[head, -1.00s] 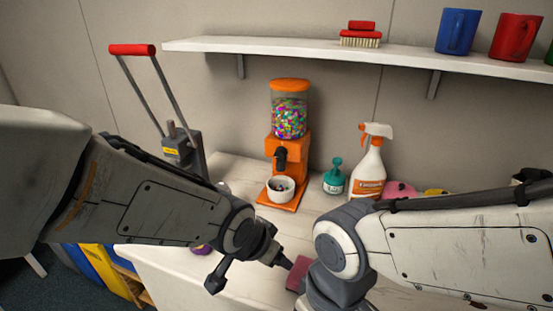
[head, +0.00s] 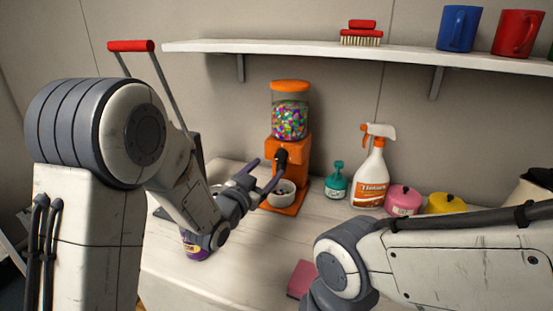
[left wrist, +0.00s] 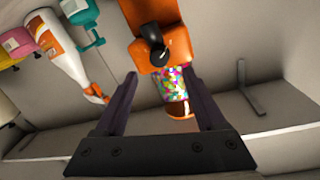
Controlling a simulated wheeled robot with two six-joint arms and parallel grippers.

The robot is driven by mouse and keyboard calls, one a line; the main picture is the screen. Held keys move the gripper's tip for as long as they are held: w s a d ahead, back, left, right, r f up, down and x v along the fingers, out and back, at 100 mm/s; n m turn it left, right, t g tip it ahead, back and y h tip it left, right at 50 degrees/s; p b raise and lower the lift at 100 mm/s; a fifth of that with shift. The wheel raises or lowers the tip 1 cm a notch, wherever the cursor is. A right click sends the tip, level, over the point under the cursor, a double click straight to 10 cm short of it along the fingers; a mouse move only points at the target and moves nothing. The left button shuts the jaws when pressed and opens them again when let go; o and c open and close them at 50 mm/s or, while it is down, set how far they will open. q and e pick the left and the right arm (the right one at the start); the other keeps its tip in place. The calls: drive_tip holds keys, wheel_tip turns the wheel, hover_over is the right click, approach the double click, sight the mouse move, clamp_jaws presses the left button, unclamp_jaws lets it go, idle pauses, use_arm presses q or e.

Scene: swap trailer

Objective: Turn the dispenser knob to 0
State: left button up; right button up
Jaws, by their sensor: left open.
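The orange dispenser (head: 294,148) stands against the wall, its clear jar full of colored candies. Its black knob (head: 281,157) is on the front. A white bowl (head: 285,187) sits under it on the orange base, partly hidden by my left gripper (head: 268,167). That gripper is open and empty, with its fingers pointing at the knob. In the left wrist view the dispenser (left wrist: 178,45) appears upside down, and the knob (left wrist: 154,35) lies just beyond the open fingertips (left wrist: 160,72), apart from them. No number marks on the knob are readable. My right gripper is out of view.
A shelf (head: 300,46) crosses above. A dark pink block (head: 302,278) lies on the table.

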sight(279, 158)
use_arm(q)
drive_tip(key=p+x, duration=0.1)
drive_tip(key=x, duration=0.6)
clamp_jaws()
